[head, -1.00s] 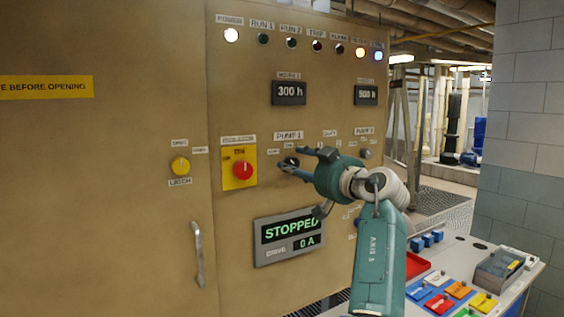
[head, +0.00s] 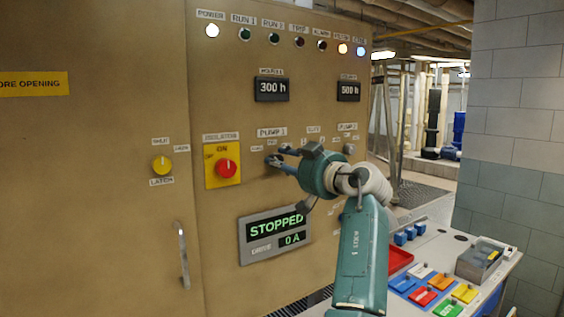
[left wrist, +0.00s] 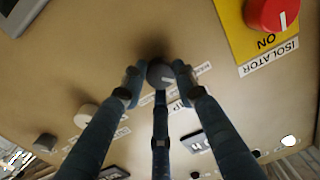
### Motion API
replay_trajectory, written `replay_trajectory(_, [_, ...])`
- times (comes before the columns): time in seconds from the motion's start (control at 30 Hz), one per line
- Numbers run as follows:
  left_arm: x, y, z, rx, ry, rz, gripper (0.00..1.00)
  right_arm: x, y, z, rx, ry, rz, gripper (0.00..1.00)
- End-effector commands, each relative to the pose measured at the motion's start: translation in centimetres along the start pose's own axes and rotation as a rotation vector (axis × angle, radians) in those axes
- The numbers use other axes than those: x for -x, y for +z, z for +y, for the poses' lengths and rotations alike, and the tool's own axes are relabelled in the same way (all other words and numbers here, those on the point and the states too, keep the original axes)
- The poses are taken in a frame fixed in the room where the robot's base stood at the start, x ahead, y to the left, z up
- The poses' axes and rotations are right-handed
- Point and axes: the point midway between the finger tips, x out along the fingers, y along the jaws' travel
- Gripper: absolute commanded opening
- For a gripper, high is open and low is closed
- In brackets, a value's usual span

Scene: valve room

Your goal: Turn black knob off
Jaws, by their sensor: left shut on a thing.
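The black knob (left wrist: 160,74) sits on the tan cabinet front under the PUMP 1 label. It has a pale pointer line on its face. My left gripper (head: 276,156) reaches it from the right in the head view, and its fingers mostly hide the knob there. In the left wrist view the left gripper (left wrist: 161,82) has a finger on each side of the knob and one below it, shut on it. The display (head: 274,233) below reads STOPPED and 0 A. My right gripper is not in view.
A red isolator knob (head: 226,168) on a yellow plate is close left of the gripper. A yellow latch knob (head: 162,165) and a door handle (head: 182,255) are farther left. A grey PUMP 2 knob (head: 349,149) is to the right. A bench (head: 480,290) with coloured trays stands lower right.

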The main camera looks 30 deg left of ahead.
Motion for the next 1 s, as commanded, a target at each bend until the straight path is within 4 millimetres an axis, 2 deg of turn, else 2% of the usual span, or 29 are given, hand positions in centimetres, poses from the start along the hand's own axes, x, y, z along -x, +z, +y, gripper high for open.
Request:
replay_trajectory(0.27, [-0.2, -0.1, -0.1, -0.156, -0.005, 0.007, 0.03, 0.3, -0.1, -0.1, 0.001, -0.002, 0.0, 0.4])
replay_trajectory(0.7, [-0.2, -0.2, -0.1, -0.519, -0.005, 0.017, 0.03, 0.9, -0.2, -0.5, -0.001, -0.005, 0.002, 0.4])
replay_trajectory(1.0, [-0.1, -0.3, 0.0, -0.686, -0.005, 0.023, 0.03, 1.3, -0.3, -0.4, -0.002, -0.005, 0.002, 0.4])
